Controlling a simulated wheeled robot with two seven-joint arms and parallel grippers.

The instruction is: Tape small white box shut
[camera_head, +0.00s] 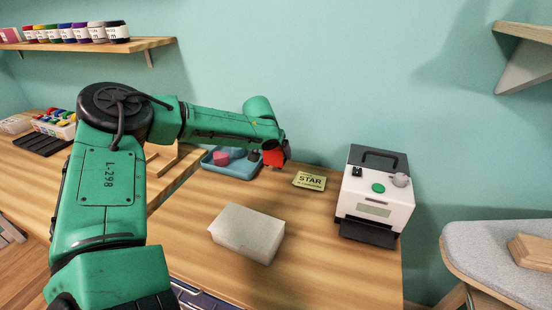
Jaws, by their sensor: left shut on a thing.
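The small white box (247,233) sits on the wooden table near its front middle. Its top looks flat, and I cannot make out any tape on it. My left gripper (281,165) reaches over the back of the table, beyond the box and apart from it. It is shut on a small red thing (273,157), which is partly hidden by the gripper and too small to identify surely. My right gripper is out of view.
A yellow-green "STAR" card (309,181) lies right of the gripper. A white machine (376,195) stands at the table's right end. An ironing board (500,250) is further right.

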